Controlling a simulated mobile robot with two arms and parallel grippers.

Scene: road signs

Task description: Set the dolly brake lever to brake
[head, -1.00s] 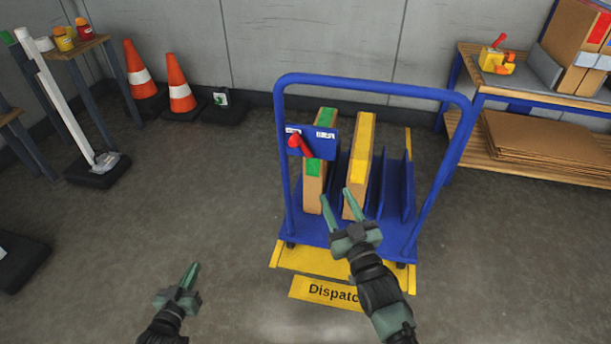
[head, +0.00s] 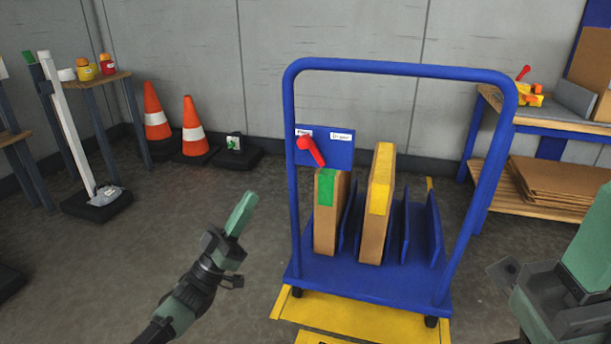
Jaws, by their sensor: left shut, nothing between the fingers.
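The red brake lever (head: 313,152) is on a blue plate (head: 340,155) at the left upright of the blue dolly (head: 360,278). The lever slants from upper left, near the left white label, down to the right. Two small white labels are on the plate's top; I cannot read them, and the lever partly covers the left one. My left gripper (head: 246,205) is shut and empty, left of the dolly and lower than the lever, apart from it. My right gripper (head: 575,275) is at the right edge, partly out of frame; its opening cannot be judged.
Flat cartons with green tape (head: 326,215) and yellow tape (head: 378,205) stand in the dolly's slots. The blue handle frame (head: 400,68) rises around the plate. Orange cones (head: 193,128) stand by the wall. A workbench (head: 560,120) is at right.

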